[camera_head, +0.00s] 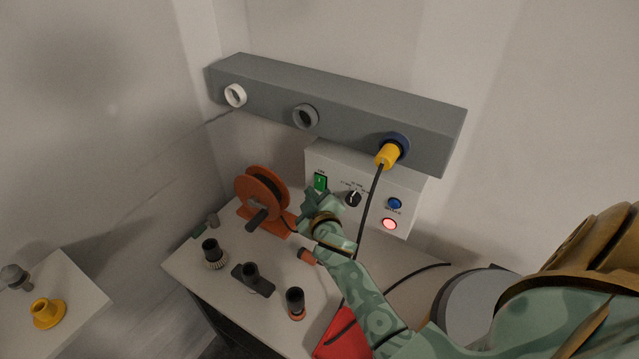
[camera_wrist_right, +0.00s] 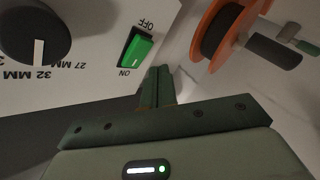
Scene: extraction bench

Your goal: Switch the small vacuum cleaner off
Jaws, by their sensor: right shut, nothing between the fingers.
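A white control box (camera_head: 408,187), which seems to be the small vacuum cleaner, stands at the back of the bench. Its green rocker switch (camera_head: 320,182) also shows in the right wrist view (camera_wrist_right: 136,52), between the printed words OFF and ON. The switch looks lit green; which side is pressed in I cannot tell. A black dial (camera_head: 353,198) sits beside it. My right gripper (camera_head: 309,198) is shut and empty just below the switch in the head view. Its fingertips (camera_wrist_right: 160,72) are close to the switch's ON end; contact is unclear. My left gripper is not in view.
A grey duct (camera_head: 340,112) with ports overhangs the box. A yellow plug (camera_head: 388,156) with a black cable hangs from it. An orange reel (camera_head: 262,190) stands left of my gripper. Several black fittings (camera_head: 250,276) occupy the bench front. A blue button (camera_head: 394,203) and lit red lamp (camera_head: 389,224) are at right.

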